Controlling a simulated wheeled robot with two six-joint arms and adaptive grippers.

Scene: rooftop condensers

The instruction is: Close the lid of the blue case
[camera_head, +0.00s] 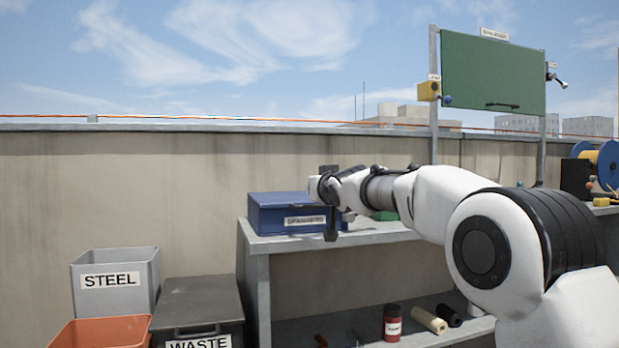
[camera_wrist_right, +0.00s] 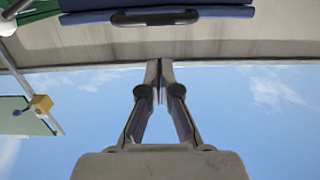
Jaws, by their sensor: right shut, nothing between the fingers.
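The blue case (camera_head: 270,217) sits on the left end of the grey bench top, with a SPANNERS label on its front. Its lid (camera_head: 277,198) looks down over the body, flat or nearly so; I cannot tell whether a small gap remains. My right arm reaches in from the right, and its wrist covers the case's right end in the head view. My right gripper (camera_wrist_right: 160,68) is shut and empty in the wrist view. Its tips are apart in the picture from the case's black handle (camera_wrist_right: 155,18). The blue case edge (camera_wrist_right: 225,12) also shows there. My left gripper is out of view.
The grey bench (camera_head: 255,243) has a lower shelf with a red can (camera_head: 391,324) and rolls. Left of it stand a grey STEEL bin (camera_head: 115,282), an orange bin (camera_head: 95,333) and a dark WASTE box (camera_head: 195,297). A green board (camera_head: 492,75) rises behind at right.

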